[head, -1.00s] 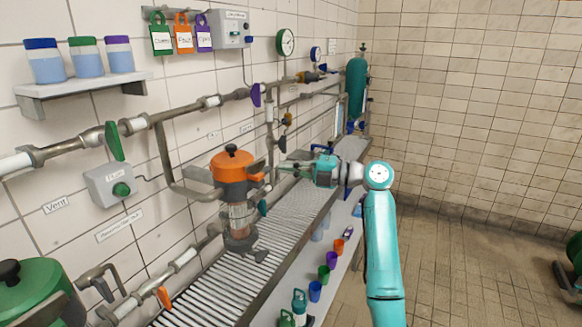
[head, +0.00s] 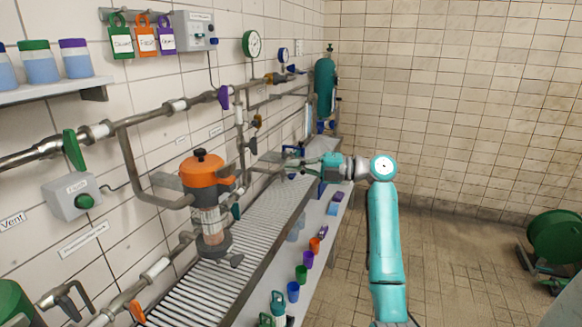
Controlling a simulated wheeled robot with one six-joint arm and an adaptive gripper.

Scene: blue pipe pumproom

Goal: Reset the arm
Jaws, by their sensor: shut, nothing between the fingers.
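My gripper (head: 292,163) is at the end of my teal arm, near the middle of the head view. It points left toward the pipes on the wall, above the slatted metal rack (head: 262,212). Its fingers look shut and hold nothing. The orange-topped vessel (head: 206,170) stands to the left of the fingertips, with a clear gap between them. My wrist and forearm stretch down to the lower right, clear of the rack.
Pipes with a purple valve handle (head: 223,97) and a green valve handle (head: 74,150) run along the left wall. Several coloured cups, including a blue cup (head: 293,291), line a lower shelf. A teal cylinder (head: 325,87) stands behind. The tiled floor (head: 460,255) at right is open, with a green reel (head: 555,238) at the edge.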

